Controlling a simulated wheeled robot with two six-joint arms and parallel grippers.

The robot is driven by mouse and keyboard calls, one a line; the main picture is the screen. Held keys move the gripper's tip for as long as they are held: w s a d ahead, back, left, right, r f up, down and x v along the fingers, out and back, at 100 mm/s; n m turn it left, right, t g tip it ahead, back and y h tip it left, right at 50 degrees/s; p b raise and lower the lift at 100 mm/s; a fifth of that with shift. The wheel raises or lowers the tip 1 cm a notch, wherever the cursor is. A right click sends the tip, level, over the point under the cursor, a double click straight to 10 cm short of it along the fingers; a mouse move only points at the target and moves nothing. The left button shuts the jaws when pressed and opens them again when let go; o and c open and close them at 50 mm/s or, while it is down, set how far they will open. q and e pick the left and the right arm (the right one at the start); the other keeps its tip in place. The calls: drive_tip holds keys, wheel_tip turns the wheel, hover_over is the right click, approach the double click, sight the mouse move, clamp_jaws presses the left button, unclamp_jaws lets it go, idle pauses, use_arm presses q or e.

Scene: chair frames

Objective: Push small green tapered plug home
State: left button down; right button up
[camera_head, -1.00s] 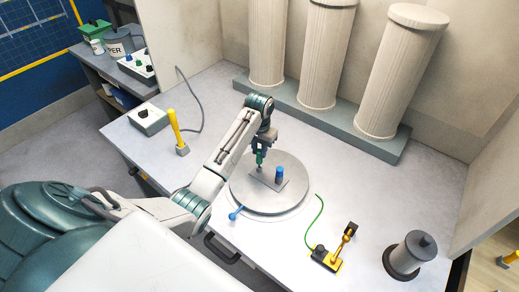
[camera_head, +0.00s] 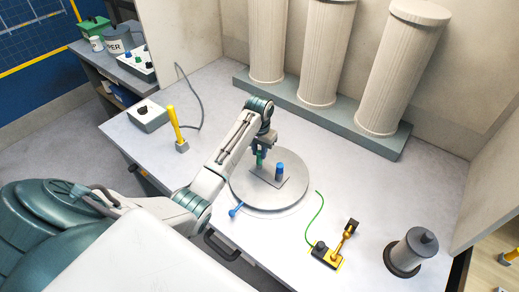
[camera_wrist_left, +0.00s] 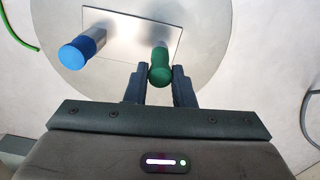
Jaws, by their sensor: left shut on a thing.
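The small green plug (camera_head: 259,158) stands near the left end of a small grey plate on the round disc. It also shows in the left wrist view (camera_wrist_left: 160,62), with its round green end toward the camera. My left gripper (camera_wrist_left: 159,86) is shut on it, one dark finger on each side. In the head view my left gripper (camera_head: 261,150) is at the plug from above and hides part of it. How deep the plug sits in the plate is hidden. My right gripper is not in view.
A blue-topped plug (camera_head: 280,170) stands on the plate (camera_head: 269,178), right beside the green one. A round grey disc (camera_head: 250,198) carries the plate. A blue-knobbed handle (camera_head: 236,211) juts from the disc's front. A yellow-handled tool (camera_head: 175,128) stands to the left.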

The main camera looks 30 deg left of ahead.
use_arm(q)
drive_tip(key=shift+f, duration=0.25)
drive_tip(key=c, duration=1.2)
unclamp_jaws()
drive_tip(key=shift+o, duration=0.3)
